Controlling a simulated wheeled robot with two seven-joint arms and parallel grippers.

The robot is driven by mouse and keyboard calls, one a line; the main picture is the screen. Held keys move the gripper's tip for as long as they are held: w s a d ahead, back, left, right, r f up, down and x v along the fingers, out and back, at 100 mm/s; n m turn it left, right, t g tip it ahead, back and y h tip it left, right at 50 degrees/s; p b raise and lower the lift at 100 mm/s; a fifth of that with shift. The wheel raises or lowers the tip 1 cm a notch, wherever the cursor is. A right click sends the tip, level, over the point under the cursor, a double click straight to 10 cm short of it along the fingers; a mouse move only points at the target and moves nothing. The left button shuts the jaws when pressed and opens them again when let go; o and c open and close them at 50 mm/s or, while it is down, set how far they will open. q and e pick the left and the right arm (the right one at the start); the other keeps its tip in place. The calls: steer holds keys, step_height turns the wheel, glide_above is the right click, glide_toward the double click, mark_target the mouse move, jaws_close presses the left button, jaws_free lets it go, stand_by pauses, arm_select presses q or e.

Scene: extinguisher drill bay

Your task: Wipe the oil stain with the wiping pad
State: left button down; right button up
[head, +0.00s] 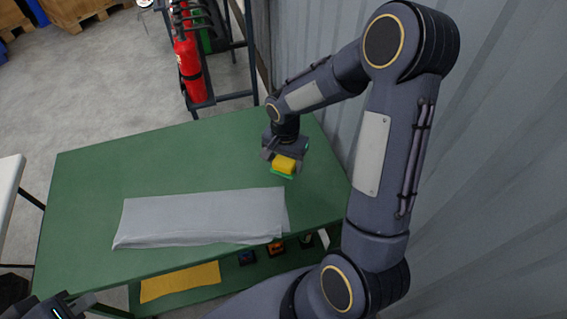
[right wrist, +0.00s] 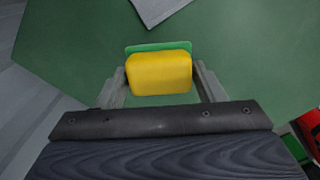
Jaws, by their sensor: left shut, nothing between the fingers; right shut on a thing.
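The wiping pad (head: 285,165) is yellow with a green underside. My right gripper (head: 284,158) is shut on it, over the right part of the green table (head: 90,200). In the right wrist view the pad (right wrist: 158,74) sits between the two fingers of the right gripper (right wrist: 160,85), its green layer on the far side. Whether the pad touches the table top, I cannot tell. No oil stain can be made out on the table. My left gripper (head: 72,305) is at the bottom left corner, partly cut off, shut and empty, apart from the table.
A grey cloth (head: 205,215) lies along the table's front, left of the pad. A yellow cloth (head: 180,281) and small items lie on a lower shelf. A red extinguisher (head: 188,65) stands on a rack behind. A corrugated wall (head: 480,170) is close on the right.

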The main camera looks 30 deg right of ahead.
steer(key=shift+r+p, duration=1.05)
steer(key=shift+r, duration=0.75)
